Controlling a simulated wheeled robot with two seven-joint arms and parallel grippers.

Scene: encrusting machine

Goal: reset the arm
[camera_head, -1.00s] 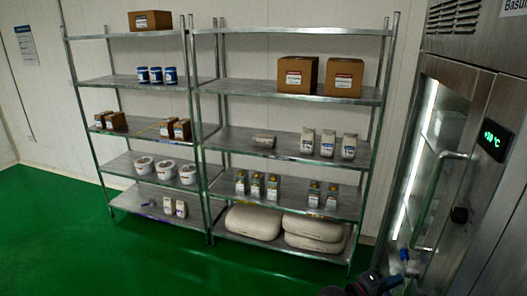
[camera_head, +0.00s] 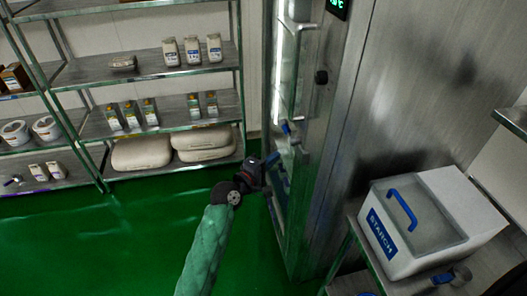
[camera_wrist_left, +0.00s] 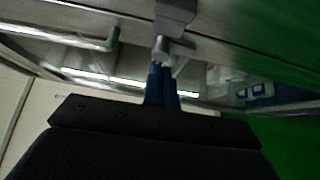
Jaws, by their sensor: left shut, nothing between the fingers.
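My left arm comes up from the bottom in the head view. Its dark left gripper (camera_head: 273,158) is in front of the lower part of the tall steel cabinet's glass door (camera_head: 285,195). In the left wrist view the blue fingers (camera_wrist_left: 160,86) are together with nothing between them. They point at a metal fitting (camera_wrist_left: 172,45), which they overlap in the picture; I cannot tell whether they touch it. The door's bar handle (camera_head: 293,75) is above the gripper in the head view. My right gripper is not clearly seen.
A white starch bin (camera_head: 440,255) with a blue-handled lid stands on a steel table (camera_head: 352,283) at the right. Steel shelves with bottles, pouches and large sacks (camera_head: 141,152) stand at the left. Green floor (camera_head: 110,250) is clear at the lower left.

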